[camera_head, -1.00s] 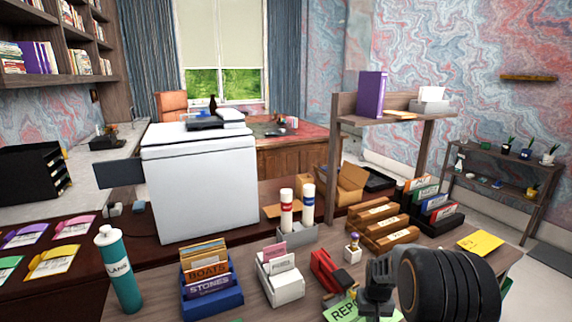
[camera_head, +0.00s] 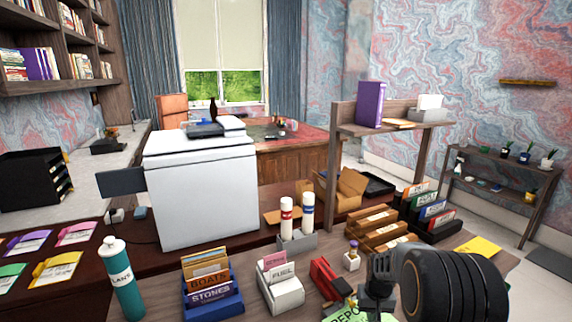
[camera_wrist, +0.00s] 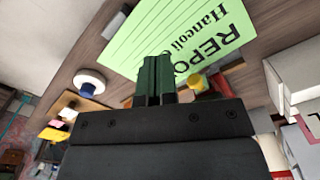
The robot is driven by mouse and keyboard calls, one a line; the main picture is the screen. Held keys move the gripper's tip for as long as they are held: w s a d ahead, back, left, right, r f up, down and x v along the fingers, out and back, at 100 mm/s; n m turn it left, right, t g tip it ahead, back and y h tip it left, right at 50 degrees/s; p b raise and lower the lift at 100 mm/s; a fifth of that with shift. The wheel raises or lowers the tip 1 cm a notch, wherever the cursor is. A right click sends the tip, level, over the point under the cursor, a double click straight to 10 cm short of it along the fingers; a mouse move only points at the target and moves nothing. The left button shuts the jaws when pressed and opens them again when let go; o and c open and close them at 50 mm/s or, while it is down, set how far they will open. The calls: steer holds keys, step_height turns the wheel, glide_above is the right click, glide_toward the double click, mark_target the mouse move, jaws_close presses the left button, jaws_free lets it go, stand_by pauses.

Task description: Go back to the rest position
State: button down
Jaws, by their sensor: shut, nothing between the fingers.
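My gripper (camera_head: 376,298) is at the lower right of the head view, with its dark arm beside it. In the wrist view my gripper (camera_wrist: 155,80) has its two fingers together, with nothing held. Beyond the fingertips lies a green sheet (camera_wrist: 190,35) marked "REPO"; the rest of its wording is partly covered by the fingers. The green sheet also shows at the bottom edge of the head view (camera_head: 345,313), partly hidden by my gripper.
Close to my gripper are a red stapler-like object (camera_head: 326,280) and a small stamp (camera_head: 352,257). A white card box (camera_head: 283,293), a blue card box (camera_head: 213,301) and a teal bottle (camera_head: 122,280) stand to the left. A wooden shelf (camera_head: 395,129) rises behind.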

steer(key=shift+s, duration=0.1)
steer(key=s, duration=0.1)
steer(key=s+g, duration=0.1)
steer(key=s, duration=0.1)
steer(key=shift+s+a+f, duration=0.15)
steer(key=shift+s+a, duration=0.05)
steer(key=shift+a, duration=0.2)
steer(key=s+a+r+t, duration=0.2)
steer(key=s+a+r, duration=0.2)
steer(key=s+r, duration=0.3)
steer(key=s+a+r+n+t, duration=0.1)
steer(key=s+a+r+t, duration=0.2)
steer(key=s+r, duration=0.5)
step_height(320, 180, up, 2)
steer(key=shift+a+r, duration=0.15)
steer(key=shift+a, duration=0.2)
steer(key=shift+s, duration=0.1)
